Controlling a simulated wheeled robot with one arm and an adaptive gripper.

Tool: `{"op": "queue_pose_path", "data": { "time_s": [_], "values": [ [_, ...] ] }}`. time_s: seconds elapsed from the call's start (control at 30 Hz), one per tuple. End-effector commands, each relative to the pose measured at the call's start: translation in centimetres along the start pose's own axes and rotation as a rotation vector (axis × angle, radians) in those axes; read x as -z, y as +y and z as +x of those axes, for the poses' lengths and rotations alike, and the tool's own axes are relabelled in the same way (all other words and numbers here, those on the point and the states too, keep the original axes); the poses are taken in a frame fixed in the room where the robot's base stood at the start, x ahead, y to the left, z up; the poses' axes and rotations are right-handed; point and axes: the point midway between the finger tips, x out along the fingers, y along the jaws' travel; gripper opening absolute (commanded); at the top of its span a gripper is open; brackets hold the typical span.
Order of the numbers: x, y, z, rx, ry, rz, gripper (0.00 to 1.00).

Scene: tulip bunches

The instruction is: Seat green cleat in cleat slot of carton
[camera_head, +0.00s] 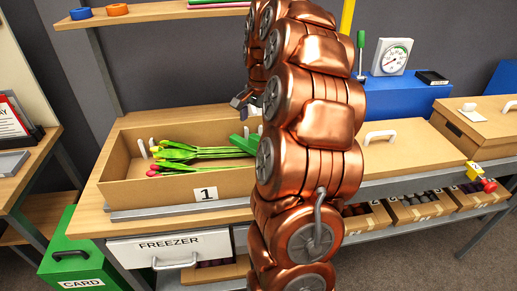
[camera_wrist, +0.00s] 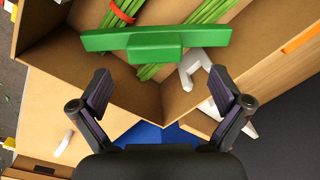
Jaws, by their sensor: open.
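The green cleat (camera_head: 244,143) is a bar with a block on one side. In the head view it is at the right end of the open carton (camera_head: 165,190), partly hidden by my arm. In the wrist view the green cleat (camera_wrist: 155,40) lies across green stems, its block towards my gripper (camera_wrist: 160,90). My gripper is open and empty, its fingers apart and short of the cleat. A white bracket (camera_wrist: 194,70) is on the carton's inner side near the cleat's right end; whether the cleat touches it I cannot tell. White brackets (camera_head: 143,149) also show at the carton's left end.
Tulip bunches (camera_head: 175,153) with red and yellow heads lie in the carton. A closed carton (camera_head: 415,143) with a white handle stands to the right. A blue box (camera_head: 390,92) with a dial stands behind. A freezer drawer (camera_head: 170,247) is below the bench.

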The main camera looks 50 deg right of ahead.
Motion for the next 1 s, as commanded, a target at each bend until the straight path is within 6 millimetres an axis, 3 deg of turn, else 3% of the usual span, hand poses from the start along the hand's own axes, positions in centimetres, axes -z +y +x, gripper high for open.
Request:
{"op": "queue_pose_path", "data": {
  "time_s": [0.37, 0.7, 0.97, 1.0],
  "values": [
    [-0.1, 0.4, 1.8, -0.001, -0.002, -0.001, 1.00],
    [-0.2, 0.8, 5.6, -0.002, -0.001, -0.002, 1.00],
    [-0.2, 0.7, 5.9, 0.000, 0.000, -0.002, 1.00],
    [-0.2, 0.7, 5.9, 0.000, 0.001, -0.002, 0.96]
  ]
}}
